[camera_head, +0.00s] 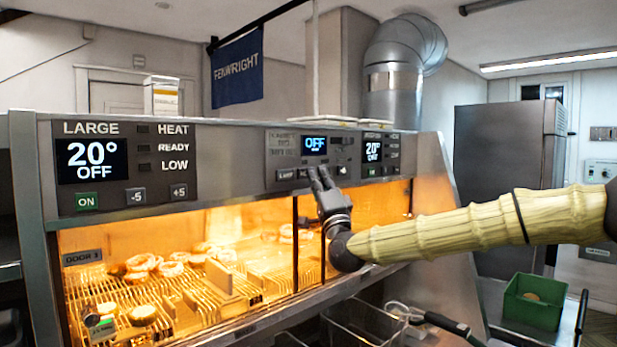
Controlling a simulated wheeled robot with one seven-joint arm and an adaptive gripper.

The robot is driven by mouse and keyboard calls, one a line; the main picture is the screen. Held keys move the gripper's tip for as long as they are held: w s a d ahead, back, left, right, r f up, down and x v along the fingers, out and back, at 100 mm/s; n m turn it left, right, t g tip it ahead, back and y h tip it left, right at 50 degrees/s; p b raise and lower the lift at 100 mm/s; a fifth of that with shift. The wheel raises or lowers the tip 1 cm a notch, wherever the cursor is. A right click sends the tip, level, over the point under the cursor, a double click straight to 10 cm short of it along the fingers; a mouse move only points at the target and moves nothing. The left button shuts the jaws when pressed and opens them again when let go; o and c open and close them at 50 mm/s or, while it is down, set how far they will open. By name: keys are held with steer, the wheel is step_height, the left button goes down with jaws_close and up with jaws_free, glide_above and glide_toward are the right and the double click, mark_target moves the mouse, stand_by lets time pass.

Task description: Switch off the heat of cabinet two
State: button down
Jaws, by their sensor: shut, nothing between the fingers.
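The heated cabinet's front (225,186) carries three control panels. The left panel (125,161) reads LARGE, 20° OFF, with ON, -5 and +5 buttons and HEAT, READY and LOW lamps. The middle panel (283,160) has a small display (316,144) reading OFF in blue. The right panel (376,153) reads 20° OFF. No label I can read says which is cabinet two. My gripper (319,172) is shut and empty, its fingertips at the middle panel's lower button row, hiding some of it. I cannot tell whether they touch.
Below the panels, the orange-lit cabinet holds several pale rings on wire racks (175,290); a plate beneath the left panel reads DOOR 3. A green crate (533,301) stands at right. Wire baskets (358,322) with dark handles lie below my arm.

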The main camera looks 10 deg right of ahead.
steer(key=shift+s+d+f+b, duration=0.15)
steer(key=shift+s+b, duration=0.15)
steer(key=shift+b, duration=0.3)
steer(key=shift+s+d, duration=0.1)
steer(key=shift+s, duration=0.05)
steer(key=shift+s+d+b, duration=0.45)
steer(key=shift+s+d, duration=0.1)
steer(key=shift+s, duration=0.25)
steer(key=shift+s+d+b, duration=0.4)
steer(key=shift+s+d, duration=0.1)
steer(key=shift+s, duration=0.3)
steer(key=shift+s+d+b, duration=0.45)
steer(key=shift+s+d, duration=0.1)
steer(key=shift+s, duration=0.25)
